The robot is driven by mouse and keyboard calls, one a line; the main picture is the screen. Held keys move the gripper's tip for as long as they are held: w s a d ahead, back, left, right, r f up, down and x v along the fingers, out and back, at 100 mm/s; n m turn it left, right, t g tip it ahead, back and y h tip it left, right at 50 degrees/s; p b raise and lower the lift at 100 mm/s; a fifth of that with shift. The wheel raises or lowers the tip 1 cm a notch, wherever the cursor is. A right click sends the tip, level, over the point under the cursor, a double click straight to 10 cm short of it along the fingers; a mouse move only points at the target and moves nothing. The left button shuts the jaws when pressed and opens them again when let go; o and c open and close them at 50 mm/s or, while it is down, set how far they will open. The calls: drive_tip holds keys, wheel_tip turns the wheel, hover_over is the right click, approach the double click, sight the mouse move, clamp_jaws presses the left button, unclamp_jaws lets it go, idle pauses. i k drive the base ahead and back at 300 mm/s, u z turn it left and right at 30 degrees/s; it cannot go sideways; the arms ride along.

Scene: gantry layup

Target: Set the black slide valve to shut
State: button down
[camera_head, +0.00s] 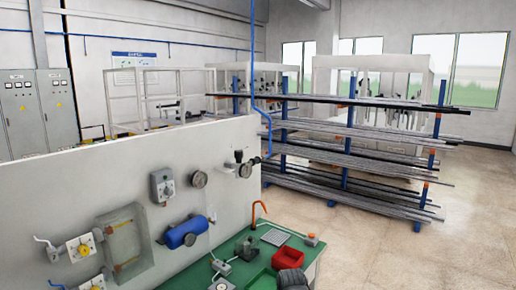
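A small black fitting (239,157) sits near the upper right end of the white upright panel (95,170), just left of a round gauge (245,170). It looks like the black slide valve, but it is too small to tell its slide position. My gripper is not clearly seen in this view.
The panel also carries another gauge (199,179), a grey box (162,185), a blue cylinder (184,233) and a clear-fronted case (126,242). The green bench (235,272) below holds a red bin (288,258) and small parts. Bar racks stand behind; floor at right is clear.

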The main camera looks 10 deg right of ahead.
sight(257, 160)
drive_tip(key=u, duration=3.55)
drive_tip(key=k, duration=1.8)
drive_tip(key=z, duration=1.85)
drive_tip(key=i, duration=1.05)
